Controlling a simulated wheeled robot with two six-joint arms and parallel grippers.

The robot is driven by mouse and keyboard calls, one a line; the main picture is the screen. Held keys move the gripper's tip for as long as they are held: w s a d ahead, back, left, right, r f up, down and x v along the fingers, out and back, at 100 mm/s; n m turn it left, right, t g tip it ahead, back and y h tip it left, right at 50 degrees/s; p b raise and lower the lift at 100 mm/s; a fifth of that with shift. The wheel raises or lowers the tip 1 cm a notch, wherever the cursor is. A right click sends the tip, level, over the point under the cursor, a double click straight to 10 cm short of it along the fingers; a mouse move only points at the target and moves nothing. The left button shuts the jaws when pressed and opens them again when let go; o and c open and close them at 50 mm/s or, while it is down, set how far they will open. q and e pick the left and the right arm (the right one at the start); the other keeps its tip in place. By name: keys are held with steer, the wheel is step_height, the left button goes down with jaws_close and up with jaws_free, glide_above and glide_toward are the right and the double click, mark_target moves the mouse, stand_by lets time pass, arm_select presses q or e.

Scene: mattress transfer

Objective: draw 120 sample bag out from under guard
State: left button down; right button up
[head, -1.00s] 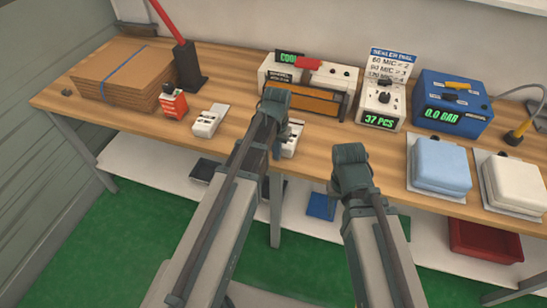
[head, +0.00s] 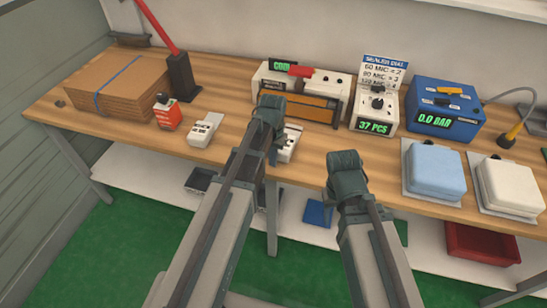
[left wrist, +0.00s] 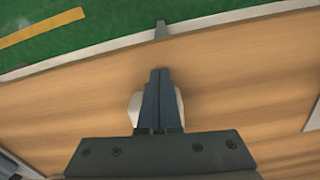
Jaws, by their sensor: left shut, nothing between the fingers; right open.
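The bench sealer (head: 338,83) stands at the back middle of the wooden bench, with a long brown-orange guard (head: 296,106) across its front. I cannot make out a sample bag under the guard, and no 120 label shows on any bag. My left gripper (head: 268,108) is shut and empty, in front of the sealer's left part in the head view. In the left wrist view its closed fingers (left wrist: 160,78) are over bare wood and partly hide a white object (left wrist: 136,107). My right gripper (head: 345,163) is open, over the bench's front edge, right of the left one.
White gauges (head: 205,129) (head: 289,143) lie near the front. A dial box (head: 376,108) and blue gauge box (head: 440,108) stand right of the sealer, with blue (head: 435,170) and white (head: 513,185) pads before them. Brown sheets (head: 115,82) are stacked left.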

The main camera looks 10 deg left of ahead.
arm_select(q)
steer(key=s, duration=0.3)
steer(key=shift+a, duration=0.2)
step_height(320, 180, up, 10)
steer(key=p, duration=1)
arm_select(e)
step_height(320, 180, up, 10)
steer(key=shift+s+a, duration=0.15)
steer(key=shift+a, duration=0.05)
arm_select(q)
steer(key=shift+w, duration=0.1)
